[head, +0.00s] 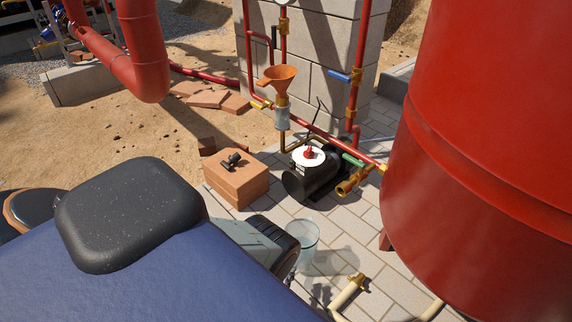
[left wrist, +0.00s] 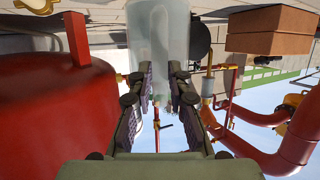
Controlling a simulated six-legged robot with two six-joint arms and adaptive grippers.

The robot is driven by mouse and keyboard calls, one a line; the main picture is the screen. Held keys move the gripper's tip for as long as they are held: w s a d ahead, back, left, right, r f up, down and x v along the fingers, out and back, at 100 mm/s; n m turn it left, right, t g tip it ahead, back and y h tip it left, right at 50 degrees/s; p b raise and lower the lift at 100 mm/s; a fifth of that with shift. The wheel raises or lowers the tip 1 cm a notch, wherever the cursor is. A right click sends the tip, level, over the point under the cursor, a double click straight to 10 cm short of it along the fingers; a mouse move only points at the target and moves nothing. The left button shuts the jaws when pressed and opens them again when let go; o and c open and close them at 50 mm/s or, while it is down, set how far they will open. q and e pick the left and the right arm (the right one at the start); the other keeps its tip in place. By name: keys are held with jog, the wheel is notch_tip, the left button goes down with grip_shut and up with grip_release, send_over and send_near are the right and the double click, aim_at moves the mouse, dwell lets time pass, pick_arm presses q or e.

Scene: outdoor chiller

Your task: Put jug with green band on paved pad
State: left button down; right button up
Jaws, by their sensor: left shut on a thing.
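A clear, pale jug (head: 306,236) shows in the head view just right of the end of my left arm, over the paving. It also shows in the left wrist view (left wrist: 158,28), between the fingers. My left gripper (left wrist: 161,88) is shut on the jug. In the head view its fingers are hidden behind my arm. I cannot make out a green band on the jug. The paved pad (head: 343,222) of pale blocks lies under and around the jug. I cannot tell whether the jug touches it. My right gripper is not in view.
A large red tank (head: 480,150) stands at the right. A black pump (head: 318,172) and a brick block (head: 238,182) stand on the paving behind the jug. Cream pipes (head: 347,297) are near the front. An orange funnel (head: 280,78) and red pipes are farther back.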

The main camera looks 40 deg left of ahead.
pick_arm(q)
notch_tip(320, 180, down, 4)
jog(key=shift+r+b, duration=0.25)
jog(key=shift+b, duration=0.95)
jog(key=c, duration=1.3)
grip_release()
jog(key=shift+f, duration=0.1)
jog(key=p+v, duration=0.5)
jog(key=v, duration=0.7)
jog(key=w+d+r+m+g+h, duration=0.25)
jog(key=d+r+g, duration=0.2)
jog(key=g, duration=0.25)
jog(key=s+d+r+g, duration=0.1)
jog(key=s+r+g, duration=0.1)
jog(key=s+r, duration=0.2)
jog(key=s+d+r+g+h, duration=0.1)
jog(key=s+r+g, duration=0.1)
jog(key=s+r, duration=0.2)
jog(key=s+d+r+m+g+h, duration=0.1)
jog(key=s+r+g, duration=0.1)
jog(key=s+r, duration=0.3)
notch_tip(320, 180, up, 2)
jog(key=shift+g, duration=0.3)
